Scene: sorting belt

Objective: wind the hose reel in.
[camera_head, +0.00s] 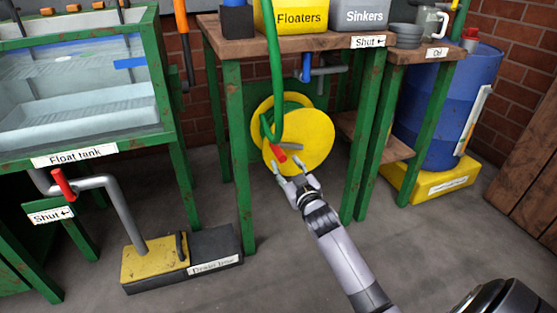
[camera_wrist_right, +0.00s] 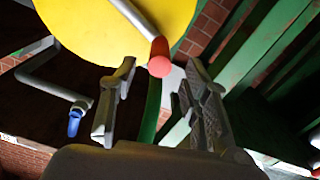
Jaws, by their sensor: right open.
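The yellow hose reel (camera_head: 312,140) is mounted under the wooden bench between green legs. A green hose (camera_head: 275,60) runs from above down to it. The reel's crank has a grey arm and a red handle (camera_head: 279,154), low on the disc's front. In the right wrist view, the red handle (camera_wrist_right: 159,62) points at the camera, just beyond and between the fingertips. My right gripper (camera_head: 294,180) is open and empty just below the handle; no contact shows. Its two fingers also show in the right wrist view (camera_wrist_right: 160,90). My left gripper is out of view.
The float tank (camera_head: 75,155) stands at the left, with a red-handled valve (camera_head: 62,184) and a drain box (camera_head: 180,262) on the floor. Green bench legs (camera_head: 362,150) flank the reel. A blue drum (camera_head: 450,100) stands at the right. The floor before the reel is clear.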

